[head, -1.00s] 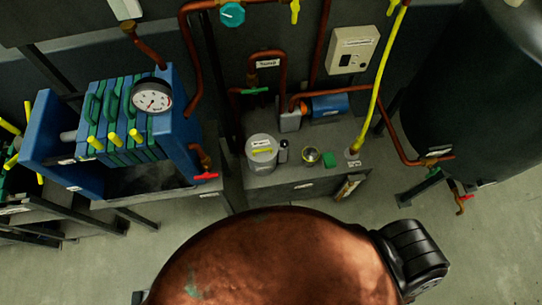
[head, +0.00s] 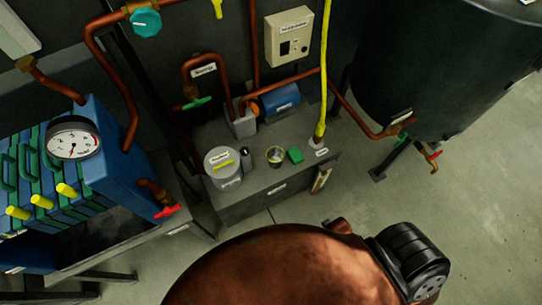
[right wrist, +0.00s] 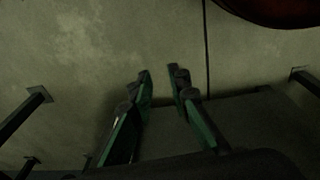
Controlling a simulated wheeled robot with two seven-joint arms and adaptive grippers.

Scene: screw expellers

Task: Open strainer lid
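The strainer (head: 226,180) is a grey cylinder standing on the left part of a grey box-shaped bench in the head view. Its round lid (head: 213,157) lies flat on top, with a yellow handle and a small label. The lid looks shut. My right gripper (right wrist: 160,80) shows only in the right wrist view. Its two green and dark fingers are apart with nothing between them, above grey floor. The strainer does not show in that view. My left gripper is not in view.
On the grey bench (head: 265,200) are a small cup (head: 274,157), a green block (head: 296,155), a blue motor (head: 280,101) and a yellow hose (head: 324,80). A blue filter press (head: 110,165) stands left, a dark tank (head: 435,65) right. Floor at right is clear.

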